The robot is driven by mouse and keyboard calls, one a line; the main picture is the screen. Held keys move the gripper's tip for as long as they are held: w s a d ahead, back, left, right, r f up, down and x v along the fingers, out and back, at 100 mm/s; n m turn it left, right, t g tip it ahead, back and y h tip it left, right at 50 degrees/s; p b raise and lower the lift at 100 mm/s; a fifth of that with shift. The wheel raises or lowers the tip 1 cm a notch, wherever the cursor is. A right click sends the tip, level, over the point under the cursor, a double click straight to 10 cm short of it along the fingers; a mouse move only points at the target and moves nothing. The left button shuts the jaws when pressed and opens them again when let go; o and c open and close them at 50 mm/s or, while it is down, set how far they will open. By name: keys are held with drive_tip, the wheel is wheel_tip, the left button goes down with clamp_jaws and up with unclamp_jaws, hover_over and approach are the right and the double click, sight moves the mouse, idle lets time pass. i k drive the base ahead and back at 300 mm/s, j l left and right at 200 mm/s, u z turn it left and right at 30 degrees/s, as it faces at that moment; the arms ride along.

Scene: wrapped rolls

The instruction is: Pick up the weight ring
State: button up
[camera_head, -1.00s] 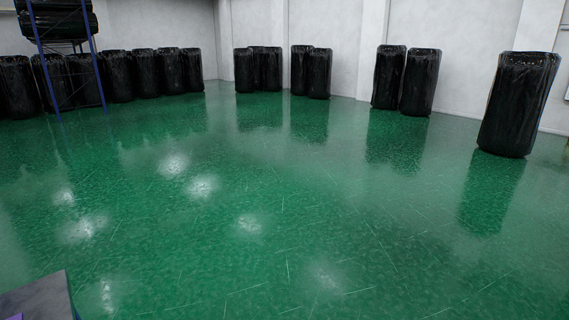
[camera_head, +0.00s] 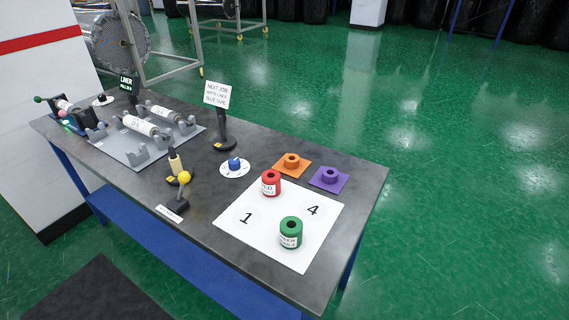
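No part is plainly labelled as the weight ring, so I cannot tell which it is. Ring-like parts stand on the dark bench (camera_head: 262,136): an orange ring (camera_head: 291,161) on an orange square, a purple ring (camera_head: 329,175) on a purple square, and a small blue part (camera_head: 234,164) on a white disc. A red cylinder (camera_head: 270,183) and a green cylinder (camera_head: 291,232), each with a top hole and a label, stand on a white sheet (camera_head: 262,241) marked 1 and 4. My gripper is not in view.
A sign (camera_head: 217,95) reading "NEXT JOB" stands at mid-bench. A yellow-knobbed lever (camera_head: 184,180) is near the front edge. A grey plate (camera_head: 128,147) with white rolls in cradles lies left. Green floor (camera_head: 470,190) is open on the right.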

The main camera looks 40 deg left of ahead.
sight(330, 176)
drive_tip(key=i+l+u, duration=0.1)
drive_tip(key=u, duration=0.4)
drive_tip(key=i+l+u, duration=0.3)
drive_tip(key=u, duration=0.2)
drive_tip(key=i+l+u, duration=0.15)
drive_tip(key=u, duration=0.35)
drive_tip(key=i+l+u, duration=0.1)
drive_tip(key=l+u, duration=0.35)
drive_tip(key=i+l+u, duration=0.15)
drive_tip(key=l+u, duration=0.3)
drive_tip(key=i+l+u, duration=0.1)
drive_tip(key=l+u, duration=0.85)
drive_tip(key=k+l, duration=0.05)
drive_tip(key=l, duration=0.05)
